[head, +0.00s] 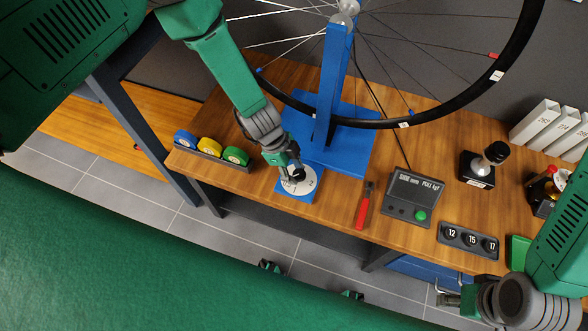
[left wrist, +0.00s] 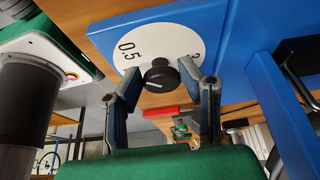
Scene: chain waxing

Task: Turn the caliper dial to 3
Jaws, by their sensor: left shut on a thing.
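The caliper dial is a white disc (head: 301,186) on a blue base, at the front edge of the bench. The disc also shows in the left wrist view (left wrist: 150,45), with 0.5 on its left and another figure partly hidden on its right. A black knob (left wrist: 160,74) sits at its middle with a pale mark on it; I cannot tell which number the mark points to. My left gripper (head: 294,174) is shut on the knob, one finger on each side in the left wrist view (left wrist: 160,82). My right gripper (head: 447,300) is low at the right, away from the dial; its opening is unclear.
The blue wheel stand (head: 335,80) rises just behind the dial. Blue, yellow and green rolls (head: 210,148) lie left. A red-handled tool (head: 363,207), a gauge box (head: 413,195) and a tray marked 12, 15, 17 (head: 468,240) lie right.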

